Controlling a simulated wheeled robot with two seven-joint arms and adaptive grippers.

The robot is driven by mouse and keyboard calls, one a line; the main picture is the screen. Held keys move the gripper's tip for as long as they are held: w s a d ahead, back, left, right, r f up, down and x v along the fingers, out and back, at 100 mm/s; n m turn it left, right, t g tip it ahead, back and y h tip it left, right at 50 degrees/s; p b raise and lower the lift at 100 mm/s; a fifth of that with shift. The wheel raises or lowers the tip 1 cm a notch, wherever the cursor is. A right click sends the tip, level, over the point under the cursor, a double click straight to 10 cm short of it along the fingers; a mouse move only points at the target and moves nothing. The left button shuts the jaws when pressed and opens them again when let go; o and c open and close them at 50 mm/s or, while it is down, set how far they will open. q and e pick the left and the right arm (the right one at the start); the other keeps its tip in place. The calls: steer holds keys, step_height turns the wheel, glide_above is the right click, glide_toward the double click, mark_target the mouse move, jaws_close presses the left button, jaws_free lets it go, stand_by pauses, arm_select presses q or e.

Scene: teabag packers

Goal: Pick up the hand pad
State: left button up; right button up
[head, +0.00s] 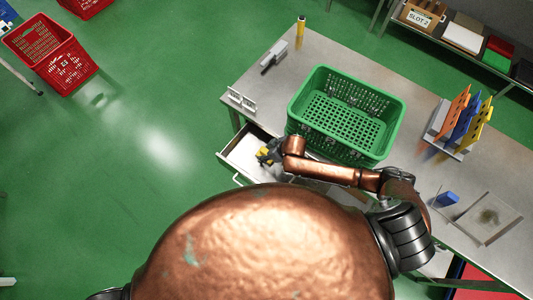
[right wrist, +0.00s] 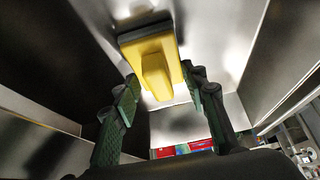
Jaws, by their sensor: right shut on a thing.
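The hand pad (head: 263,152) has a yellow grip and shows inside the open drawer at the table's front. In the right wrist view the hand pad (right wrist: 150,50) has a yellow body with a raised handle and a dark grey pad along its far edge. My right gripper (head: 270,154) reaches down into the drawer. In the right wrist view its green fingers (right wrist: 160,84) stand on both sides of the yellow handle, shut on it. Whether the pad touches the drawer floor cannot be told. My left gripper is not in view.
The open drawer (head: 231,165) has walls close around my right gripper. A green basket (head: 384,127) stands on the table just beyond it. A blue block (head: 447,198), a flat tray (head: 507,218) and a coloured rack (head: 441,118) are to the right.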

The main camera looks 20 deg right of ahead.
steer(key=shift+r, duration=0.65)
steer(key=s+d+r+p, duration=0.2)
steer(key=s+d+r, duration=0.2)
steer(key=s+r, duration=0.7)
steer(key=shift+s+r, duration=0.35)
steer(key=shift+s, duration=0.8)
steer(key=shift+d, duration=0.1)
steer(key=o, duration=0.6)
steer(key=c, duration=0.7)
